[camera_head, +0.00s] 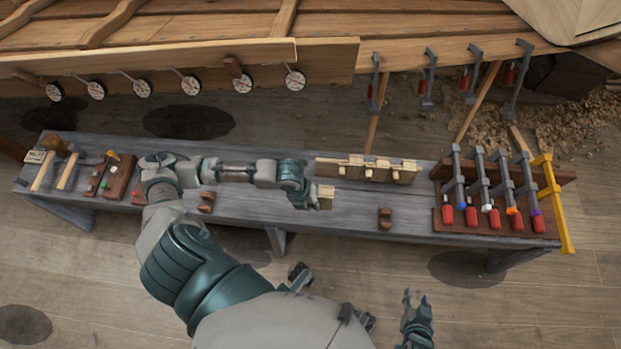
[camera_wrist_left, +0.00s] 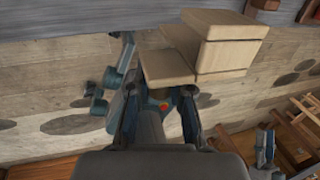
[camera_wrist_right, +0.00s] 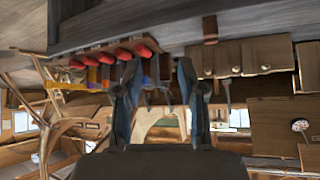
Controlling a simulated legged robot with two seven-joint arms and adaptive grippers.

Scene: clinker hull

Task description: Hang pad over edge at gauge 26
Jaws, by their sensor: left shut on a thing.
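My left gripper (camera_head: 308,200) is shut on a pale wooden pad (camera_head: 325,196) just above the bench, near its middle. In the left wrist view the pad (camera_wrist_left: 200,48) is a stepped, blocky piece at the fingertips (camera_wrist_left: 160,105). Several round dial gauges (camera_head: 243,83) hang along the lower edge of the plank (camera_head: 180,62) at the back; their numbers are too small to read. A dark brown piece (camera_head: 232,67) sits on the plank near one dial. My right gripper (camera_head: 416,298) is open and empty in front of the bench; its fingers (camera_wrist_right: 160,95) stand apart.
More pale pads (camera_head: 368,170) sit on a wooden strip on the bench (camera_head: 240,205). Clamps with red handles (camera_head: 490,190) stand in a rack at right; others hang at the hull (camera_head: 430,75). Mallets (camera_head: 50,165) lie at left.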

